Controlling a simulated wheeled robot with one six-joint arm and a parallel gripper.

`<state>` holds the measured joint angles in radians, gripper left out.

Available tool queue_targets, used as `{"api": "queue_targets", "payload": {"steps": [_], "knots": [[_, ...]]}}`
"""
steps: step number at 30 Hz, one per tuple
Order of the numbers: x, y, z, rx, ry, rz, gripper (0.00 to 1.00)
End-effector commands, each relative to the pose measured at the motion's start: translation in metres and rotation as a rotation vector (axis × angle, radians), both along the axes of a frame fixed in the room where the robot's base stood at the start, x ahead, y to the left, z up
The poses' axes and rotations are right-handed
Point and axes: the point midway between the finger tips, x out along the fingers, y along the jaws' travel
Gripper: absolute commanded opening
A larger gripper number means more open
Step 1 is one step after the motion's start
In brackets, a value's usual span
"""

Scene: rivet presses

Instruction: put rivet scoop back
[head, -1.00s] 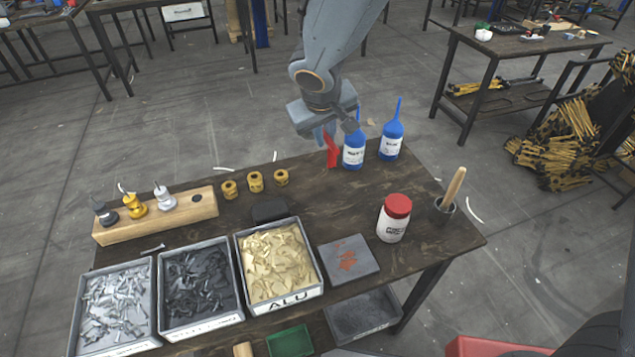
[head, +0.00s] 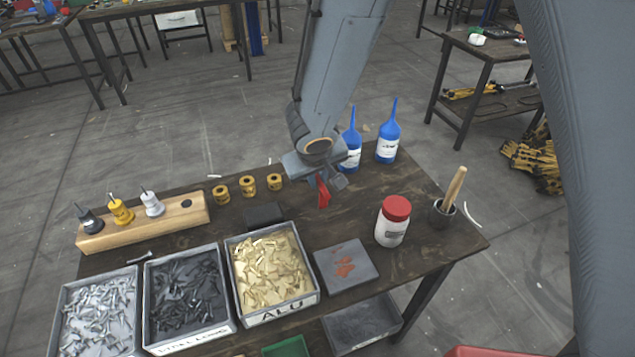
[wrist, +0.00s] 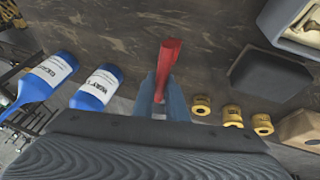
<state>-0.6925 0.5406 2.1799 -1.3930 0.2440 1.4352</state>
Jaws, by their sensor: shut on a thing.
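My gripper (head: 318,180) is shut on a narrow red piece (head: 323,195), which I take for the rivet scoop. It hangs above the table's back half, in front of the blue bottles. In the wrist view the red scoop (wrist: 169,57) sticks out from between the blue-grey fingers (wrist: 162,100). Its full shape is not clear, and part of it is hidden by the fingers. A dark block (head: 264,216) stands on the table behind the bin marked ALU (head: 283,312), which holds brass-coloured rivets. It also shows in the wrist view (wrist: 270,78).
Two blue bottles (head: 387,143) stand behind my gripper. Three yellow spools (head: 247,185) and a wooden block with nozzles (head: 140,223) are left. A grey plate (head: 345,283), a red-lidded jar (head: 393,222) and a pot with a wooden handle (head: 442,215) are right. Bins of silver and dark rivets stand front left.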

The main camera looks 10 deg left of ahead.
Motion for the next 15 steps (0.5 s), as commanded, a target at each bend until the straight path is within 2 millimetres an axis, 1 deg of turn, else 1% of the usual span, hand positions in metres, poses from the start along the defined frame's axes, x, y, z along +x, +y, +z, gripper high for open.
{"api": "queue_targets", "payload": {"steps": [2,14,15], "knots": [[0.0003,0.0003,-0.0056,0.000,-0.001,0.001,0.00],[0.0005,0.0005,-0.0078,0.001,-0.002,0.000,0.00],[0.0002,0.0002,-0.0075,0.001,-0.001,0.000,0.17]]}}
